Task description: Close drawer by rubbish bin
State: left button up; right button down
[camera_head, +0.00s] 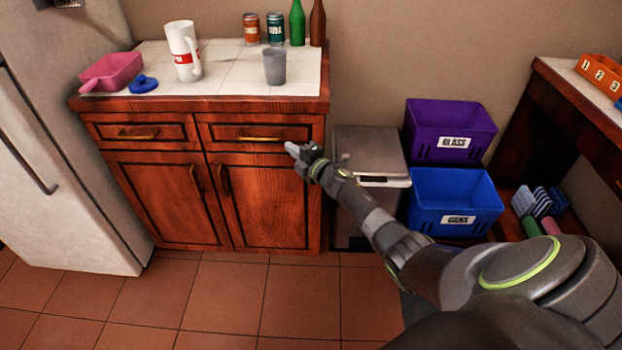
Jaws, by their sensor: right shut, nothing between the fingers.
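The dark wood cabinet has two drawers side by side above two doors. The right drawer (222,133), on the side of the grey rubbish bin (370,150), has a brass handle and looks flush or nearly flush with the cabinet front. The left drawer (105,132) also looks shut. My right gripper (290,147) is shut and empty, just in front of the right drawer's lower right part; I cannot tell whether it touches. My left gripper is not in view.
A purple crate (478,130) and a blue crate (433,220) stand right of the bin. A white fridge (70,150) is at the left. The tiled floor in front is clear.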

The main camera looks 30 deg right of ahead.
pick_arm(q)
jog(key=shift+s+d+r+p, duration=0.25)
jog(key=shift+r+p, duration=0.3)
jog(key=shift+p, duration=0.3)
pick_arm(e)
jog(key=s+d, duration=0.1)
jog(key=s, duration=0.9)
jog(key=shift+d+f, duration=0.15)
jog(key=shift+d, duration=0.25)
